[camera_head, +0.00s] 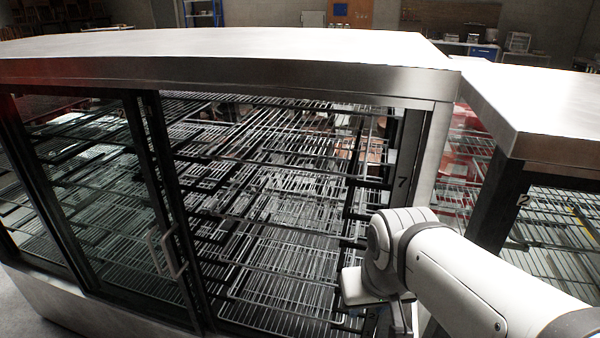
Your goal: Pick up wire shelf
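Several wire shelves fill the steel display cabinet in tiers, and I cannot tell which one is meant. An upper wire shelf (275,128) lies behind the glass front, with another wire shelf (285,262) lower down. My white arm reaches in from the lower right. My gripper (400,318) is at the cabinet's right front, low down, mostly hidden by the arm's wrist. Its fingers are not clear, and I cannot see whether it touches a shelf or holds anything.
The cabinet's flat steel top (230,45) runs across the view. A sliding door handle (166,252) stands out at the left centre. A second cabinet (545,110) marked 2 stands close on the right. A bit of floor (40,315) shows at the lower left.

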